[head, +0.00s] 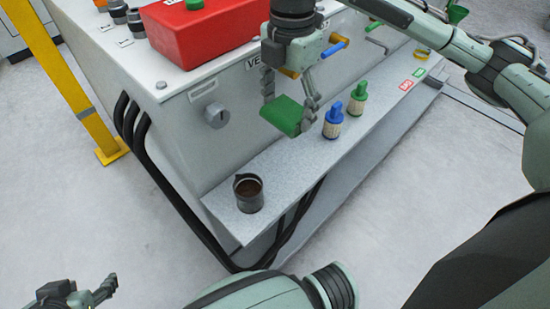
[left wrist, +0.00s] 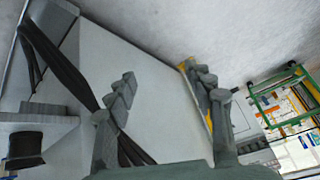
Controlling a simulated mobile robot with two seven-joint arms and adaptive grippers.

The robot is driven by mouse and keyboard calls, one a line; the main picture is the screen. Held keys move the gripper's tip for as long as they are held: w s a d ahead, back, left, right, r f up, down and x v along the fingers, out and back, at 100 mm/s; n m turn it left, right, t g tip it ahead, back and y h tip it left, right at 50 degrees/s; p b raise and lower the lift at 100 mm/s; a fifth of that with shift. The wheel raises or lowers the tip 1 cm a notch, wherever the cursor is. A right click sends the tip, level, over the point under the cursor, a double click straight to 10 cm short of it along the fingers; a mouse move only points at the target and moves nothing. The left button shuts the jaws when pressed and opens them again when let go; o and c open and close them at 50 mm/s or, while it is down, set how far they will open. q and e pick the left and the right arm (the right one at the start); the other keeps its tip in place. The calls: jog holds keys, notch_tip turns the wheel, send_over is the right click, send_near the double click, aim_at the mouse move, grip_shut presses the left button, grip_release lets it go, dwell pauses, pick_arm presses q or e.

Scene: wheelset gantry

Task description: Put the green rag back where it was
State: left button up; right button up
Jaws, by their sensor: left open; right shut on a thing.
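The green rag (head: 282,115) looks like a flat green slab in the head view, over the inner part of the grey ledge (head: 300,185), left of the blue-topped bottle (head: 333,119). My right gripper (head: 290,100) points down and is shut on the rag. I cannot tell whether the rag touches the ledge. My left gripper (head: 95,293) is low at the bottom left, over the floor, away from the rag. In the left wrist view its two fingers (left wrist: 158,76) are apart with nothing between them.
A green-topped bottle (head: 357,98) stands beside the blue one. A dark cup (head: 248,192) stands at the ledge's near end. A red box (head: 205,32) sits on the cabinet top. Black cables (head: 180,195) run down its side. A yellow post (head: 62,70) stands left.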

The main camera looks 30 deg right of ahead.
notch_tip(320, 180, down, 7)
jog(key=b, duration=0.3)
send_over(285, 174)
notch_tip(285, 174, down, 6)
jog(key=shift+s+r, duration=0.1)
notch_tip(285, 174, down, 5)
jog(key=shift+r+b, duration=0.1)
jog(key=shift+b, duration=0.5)
pick_arm(q)
jog(key=w+d+r+t+h, duration=0.3)
jog(key=w+d+r+t, duration=0.1)
jog(key=r, duration=0.4)
jog(key=w+d+r+m+t+h, duration=0.1)
jog(key=w+d+r+t+h, duration=0.2)
jog(key=d+r+t, duration=0.3)
jog(key=w+d+r, duration=0.1)
jog(key=d+r, duration=0.2)
jog(key=shift+d, duration=0.2)
jog(key=shift+w+f, duration=0.1)
jog(key=shift+f, duration=0.05)
pick_arm(e)
jog(key=shift+f, duration=0.2)
jog(key=o, duration=1.2)
pick_arm(q)
jog(key=shift+a+f, duration=0.2)
jog(key=shift+f, duration=0.1)
